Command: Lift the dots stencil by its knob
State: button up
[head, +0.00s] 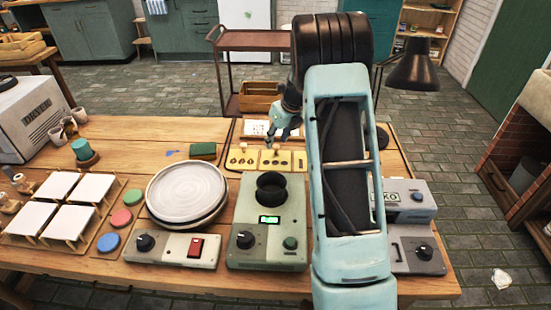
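Several yellow stencils lie in a row at the back of the table. The left stencil (238,161) and the middle stencil (275,163) show dark cut-outs. The right one (300,161) is partly hidden by my arm. The cut-outs are too small for me to tell which is the dots stencil. A small pale knob (245,146) stands at the left stencil.
A green box-like machine (266,225) with a dark round cup stands in front of the stencils. A green sponge (203,151) lies left of the stencils. My arm hides the table's right-centre.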

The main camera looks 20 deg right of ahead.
aim_at(276, 145)
jog(key=x, duration=0.5)
jog(key=shift+w+d, duration=0.1)
jog(key=shift+d, duration=0.25)
jog(key=shift+c, duration=0.2)
grip_shut()
